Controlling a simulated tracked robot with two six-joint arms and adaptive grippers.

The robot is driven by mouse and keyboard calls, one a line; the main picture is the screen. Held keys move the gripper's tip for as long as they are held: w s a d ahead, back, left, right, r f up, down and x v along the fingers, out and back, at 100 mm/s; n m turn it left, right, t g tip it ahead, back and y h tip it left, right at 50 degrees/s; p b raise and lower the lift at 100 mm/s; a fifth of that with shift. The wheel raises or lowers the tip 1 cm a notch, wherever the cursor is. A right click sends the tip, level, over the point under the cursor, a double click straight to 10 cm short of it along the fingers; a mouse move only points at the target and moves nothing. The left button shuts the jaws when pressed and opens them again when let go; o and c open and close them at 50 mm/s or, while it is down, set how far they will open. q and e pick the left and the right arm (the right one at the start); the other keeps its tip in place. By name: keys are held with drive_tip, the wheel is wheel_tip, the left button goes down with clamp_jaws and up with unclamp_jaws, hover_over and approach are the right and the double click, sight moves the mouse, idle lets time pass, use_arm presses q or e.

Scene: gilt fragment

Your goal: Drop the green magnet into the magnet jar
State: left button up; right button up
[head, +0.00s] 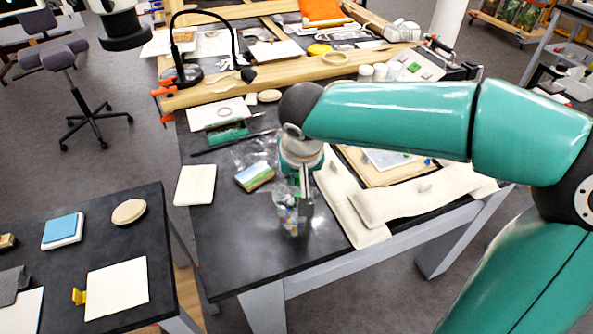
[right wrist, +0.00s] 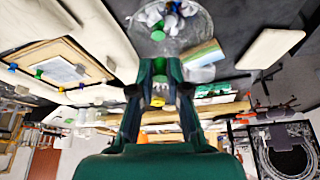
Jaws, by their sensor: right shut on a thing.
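My right gripper (head: 304,190) points down just above the clear magnet jar (head: 290,222) near the table's front edge. The jar holds several coloured magnets. In the right wrist view the jar (right wrist: 196,38) lies just beyond the fingertips (right wrist: 160,66). The gripper is shut on a small green thing, which appears to be the green magnet (right wrist: 160,67); the fingers hide most of it. I cannot tell whether the fingertips are inside the jar's rim. My left gripper is not in view.
A painted block (head: 254,176) and a white board (head: 195,185) lie left of the jar. A cream padded strip (head: 418,203) and a framed panel (head: 385,168) lie to the right. A black lamp (head: 185,72) stands at the back.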

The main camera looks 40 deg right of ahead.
drive_tip(key=shift+f+b, duration=0.35)
drive_tip(key=shift+f, duration=0.5)
drive_tip(key=o, duration=0.8)
drive_tip(key=shift+c, duration=0.2)
drive_tip(key=shift+r, duration=0.15)
drive_tip(key=v, duration=1.1)
drive_tip(key=shift+s+r, duration=0.25)
drive_tip(key=shift+r, duration=0.05)
